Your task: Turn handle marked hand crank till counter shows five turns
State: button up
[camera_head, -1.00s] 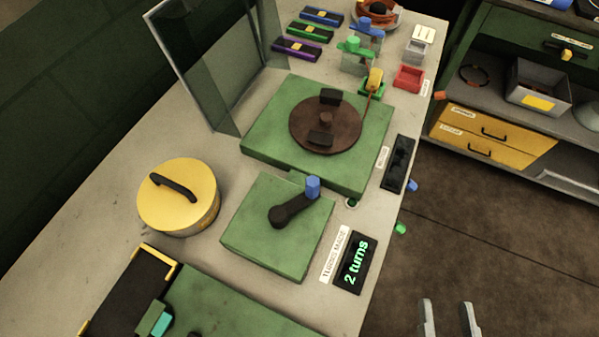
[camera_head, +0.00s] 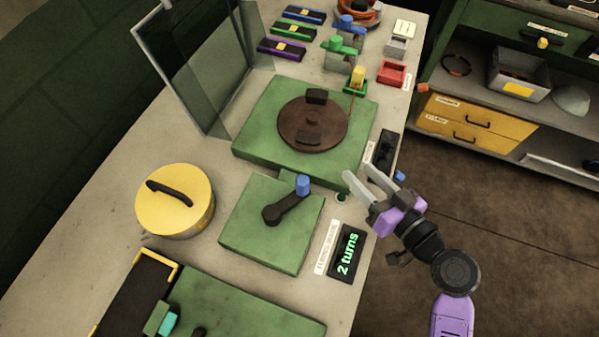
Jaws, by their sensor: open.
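The hand crank is a dark arm (camera_head: 284,209) with an upright blue knob (camera_head: 303,184) at its end, on a green base (camera_head: 262,245). The arm points up and right from its pivot. The counter (camera_head: 346,253) beside the base reads "2 turns" in green. My gripper (camera_head: 358,178) is open and empty, with its two pale fingers pointing up and left. It is to the right of the blue knob, apart from it, over the table's right edge.
A brown turntable (camera_head: 312,124) on a green base stands behind the crank. A yellow lidded drum (camera_head: 175,200) is at left. A dark display (camera_head: 382,152) lies near the table's right edge. A glass panel (camera_head: 205,75) stands at the back left.

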aim_at(297, 182)
jog(key=a+r+n+y, duration=0.1)
jog(key=a+r+n+g+y, duration=0.1)
jog(key=a+n+y, duration=0.1)
jog(key=a+r+n+g+y, duration=0.1)
jog(key=shift+s+a+r+n+y, duration=0.1)
jog(key=shift+s+a+n+y, duration=0.2)
jog(key=shift+a+n, duration=0.1)
jog(key=s+a+r+n+g+y, duration=0.1)
jog(key=s+a+n+g+y, duration=0.3)
jog(key=s+n, duration=0.15)
jog(key=p+x, duration=0.2)
jog(key=x, duration=0.3)
jog(key=shift+w+a+r, duration=0.15)
jog(key=shift+w+a, duration=0.15)
jog(key=shift+w, duration=0.05)
jog(key=shift+p+x, duration=0.35)
jog(key=shift+x, duration=0.45)
jog(key=shift+c, duration=0.5)
grip_shut()
